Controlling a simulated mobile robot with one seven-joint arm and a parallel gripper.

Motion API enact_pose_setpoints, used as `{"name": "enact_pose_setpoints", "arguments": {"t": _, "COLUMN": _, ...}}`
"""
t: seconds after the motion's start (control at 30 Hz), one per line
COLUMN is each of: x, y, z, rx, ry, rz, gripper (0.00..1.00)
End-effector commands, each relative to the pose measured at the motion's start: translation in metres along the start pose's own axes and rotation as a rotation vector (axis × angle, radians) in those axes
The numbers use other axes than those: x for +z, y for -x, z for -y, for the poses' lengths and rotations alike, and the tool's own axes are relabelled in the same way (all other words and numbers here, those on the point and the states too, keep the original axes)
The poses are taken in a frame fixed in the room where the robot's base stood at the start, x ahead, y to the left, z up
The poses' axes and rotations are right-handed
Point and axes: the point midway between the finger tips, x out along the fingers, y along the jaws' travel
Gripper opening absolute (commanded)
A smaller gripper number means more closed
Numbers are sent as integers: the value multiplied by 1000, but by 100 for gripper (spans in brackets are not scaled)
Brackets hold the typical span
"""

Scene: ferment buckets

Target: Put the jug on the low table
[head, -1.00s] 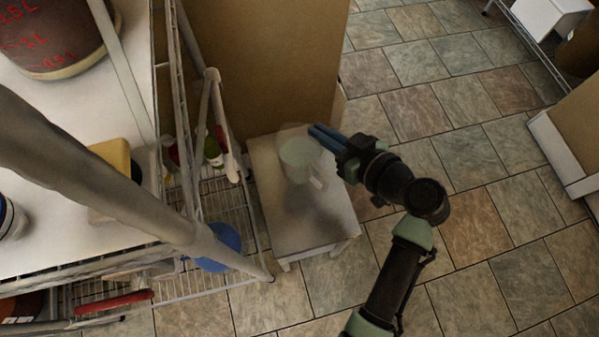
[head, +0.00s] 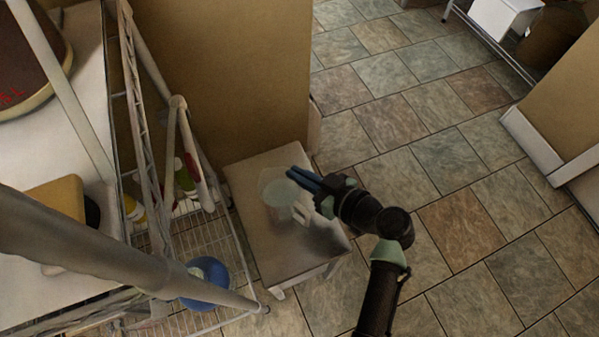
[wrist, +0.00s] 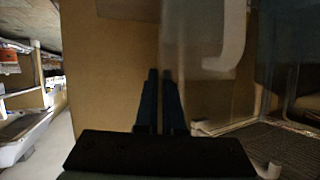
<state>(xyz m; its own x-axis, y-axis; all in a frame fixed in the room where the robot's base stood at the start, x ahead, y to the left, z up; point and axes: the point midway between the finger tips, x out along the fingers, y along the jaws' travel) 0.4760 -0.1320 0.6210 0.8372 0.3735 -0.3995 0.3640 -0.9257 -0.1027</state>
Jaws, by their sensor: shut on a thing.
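The jug (head: 281,194) is a pale, see-through vessel with a light handle. In the head view it is upright or nearly so over the top of the low table (head: 247,165); I cannot tell whether its base touches. The low table is small and light-topped with short legs. My gripper (head: 300,179) reaches in from the right, its blue fingers shut on the jug's upper rim. In the wrist view the fingers (wrist: 160,100) are close together, and the jug's clear wall (wrist: 195,65) and curved handle show beside them. The jug's base is hidden.
A wire shelf unit stands left of the low table, with a blue round thing (head: 205,282) and bottles (head: 187,178) on its lower rack. A tall brown block (head: 235,80) stands behind the table. Tiled floor (head: 460,220) lies open to the right.

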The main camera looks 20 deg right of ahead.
Motion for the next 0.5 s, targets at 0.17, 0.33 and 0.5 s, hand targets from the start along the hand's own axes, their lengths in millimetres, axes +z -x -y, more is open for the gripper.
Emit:
{"name": "enact_pose_setpoints", "arguments": {"t": 0.17, "x": 2, "y": 0, "z": 0, "rx": 0, "ry": -1, "rz": 1, "gripper": 27}}
{"name": "enact_pose_setpoints", "arguments": {"t": 0.33, "x": 2, "y": 0, "z": 0, "rx": 0, "ry": -1, "rz": 1, "gripper": 37}}
{"name": "enact_pose_setpoints", "arguments": {"t": 0.5, "x": 1, "y": 0, "z": 0, "rx": 0, "ry": -1, "rz": 1, "gripper": 37}}
